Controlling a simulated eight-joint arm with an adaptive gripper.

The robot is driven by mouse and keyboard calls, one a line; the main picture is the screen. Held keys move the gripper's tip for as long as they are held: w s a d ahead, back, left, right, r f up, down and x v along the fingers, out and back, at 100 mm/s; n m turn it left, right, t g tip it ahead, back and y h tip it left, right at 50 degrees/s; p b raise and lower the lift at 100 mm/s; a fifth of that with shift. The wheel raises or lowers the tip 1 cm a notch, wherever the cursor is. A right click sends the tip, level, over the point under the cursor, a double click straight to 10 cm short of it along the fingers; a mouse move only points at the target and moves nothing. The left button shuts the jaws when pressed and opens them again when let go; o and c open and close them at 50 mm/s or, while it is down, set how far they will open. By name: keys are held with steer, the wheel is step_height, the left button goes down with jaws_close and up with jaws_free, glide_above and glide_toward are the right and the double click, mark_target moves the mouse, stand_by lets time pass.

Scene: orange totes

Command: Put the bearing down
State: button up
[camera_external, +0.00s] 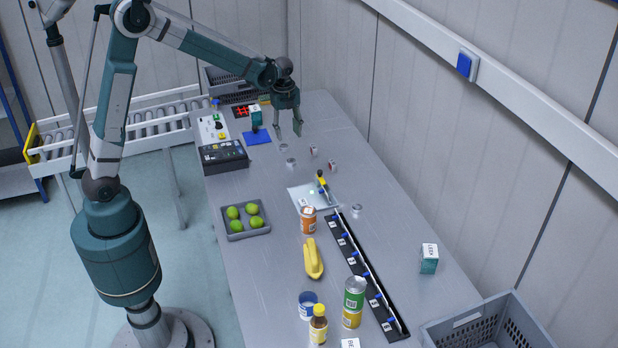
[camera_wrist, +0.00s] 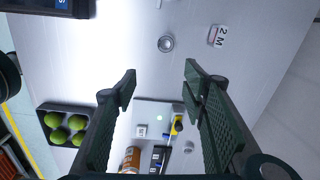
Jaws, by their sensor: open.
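My gripper (camera_external: 287,131) is open and empty above the far part of the grey table. In the wrist view its fingers (camera_wrist: 160,84) stand wide apart with nothing between the tips. A small silver ring that looks like a bearing (camera_wrist: 165,44) lies flat on the table, beyond the fingertips in that view. In the external view, small silver round pieces lie below the gripper (camera_external: 291,162), closer to it (camera_external: 284,147), and beside the black rail (camera_external: 357,210). I cannot tell for certain which is the task's bearing.
Small labelled blocks (camera_external: 333,166) lie near the rings. A white sheet (camera_external: 300,197) with a yellow-and-black tool, a tray of limes (camera_external: 247,232), a banana (camera_external: 313,260), cans and a black rail (camera_external: 365,275) stand nearer. A control box (camera_external: 224,156) and blue pad (camera_external: 257,138) are left.

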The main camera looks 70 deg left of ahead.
steer(key=s+d+r+n+t, duration=0.3)
steer(key=s+d+r+n, duration=0.5)
steer(key=s+d+r, duration=0.65)
steer(key=s+d+n+t, duration=0.1)
steer(key=s+d+n, duration=0.3)
steer(key=s, duration=0.6)
steer(key=s+d+n+t, duration=0.2)
steer(key=s+d+n, duration=0.2)
steer(key=s, duration=0.5)
steer(key=shift+s+d+f+t, duration=0.3)
steer(key=shift+s+d, duration=0.05)
steer(key=shift+s, duration=0.05)
steer(key=shift+o, duration=0.5)
steer(key=shift+w+n, duration=0.1)
steer(key=shift+n, duration=0.2)
